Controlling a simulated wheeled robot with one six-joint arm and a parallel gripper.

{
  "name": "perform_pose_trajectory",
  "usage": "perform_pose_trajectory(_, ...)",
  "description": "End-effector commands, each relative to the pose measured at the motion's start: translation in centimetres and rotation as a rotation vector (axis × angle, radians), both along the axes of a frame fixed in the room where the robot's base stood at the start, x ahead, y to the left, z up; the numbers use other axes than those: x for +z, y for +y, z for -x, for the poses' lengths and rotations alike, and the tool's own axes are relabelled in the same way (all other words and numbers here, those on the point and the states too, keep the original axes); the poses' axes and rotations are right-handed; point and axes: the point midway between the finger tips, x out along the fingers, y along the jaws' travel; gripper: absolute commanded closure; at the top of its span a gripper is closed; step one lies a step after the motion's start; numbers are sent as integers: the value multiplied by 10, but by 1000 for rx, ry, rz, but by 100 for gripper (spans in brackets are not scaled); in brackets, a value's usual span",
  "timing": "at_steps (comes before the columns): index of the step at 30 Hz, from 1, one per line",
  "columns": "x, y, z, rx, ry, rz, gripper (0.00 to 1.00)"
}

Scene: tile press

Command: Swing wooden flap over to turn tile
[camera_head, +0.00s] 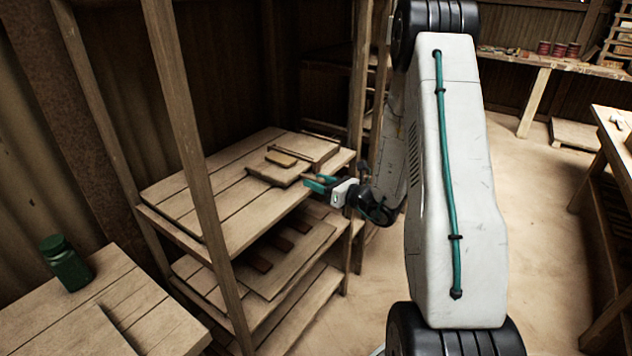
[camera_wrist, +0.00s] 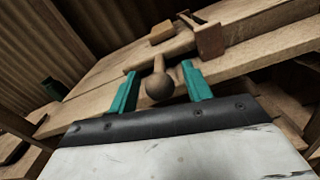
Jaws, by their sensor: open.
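The wooden flap (camera_head: 272,175) lies on the top shelf near its front right edge, with a small pale block (camera_head: 281,159) on it. In the wrist view the pale block (camera_wrist: 162,32) shows beyond a wooden handle with a round knob (camera_wrist: 160,88). My gripper (camera_head: 314,182) is at the shelf's front edge beside the flap. Its teal fingers are open in the wrist view (camera_wrist: 160,68), one on each side of the knob's stem, with gaps visible. A reddish-brown piece (camera_wrist: 211,40) stands just beyond the right finger. I cannot tell which piece is the tile.
The wooden shelf unit (camera_head: 196,120) has upright posts close to the arm. Lower shelves (camera_head: 290,262) hold boards. A green jar (camera_head: 66,262) stands on a bench at the left. Open floor (camera_head: 540,200) lies to the right, before another bench.

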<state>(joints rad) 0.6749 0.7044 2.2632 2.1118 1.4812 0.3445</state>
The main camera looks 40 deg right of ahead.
Motion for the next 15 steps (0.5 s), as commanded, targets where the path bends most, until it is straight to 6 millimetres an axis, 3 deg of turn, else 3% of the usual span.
perform_pose_trajectory(11, 0, 4, -10, 0, 1, -1, 51)
perform_pose_trajectory(12, 0, 4, -10, 0, 1, -1, 53)
perform_pose_trajectory(15, 0, 4, -10, 0, 1, -1, 81)
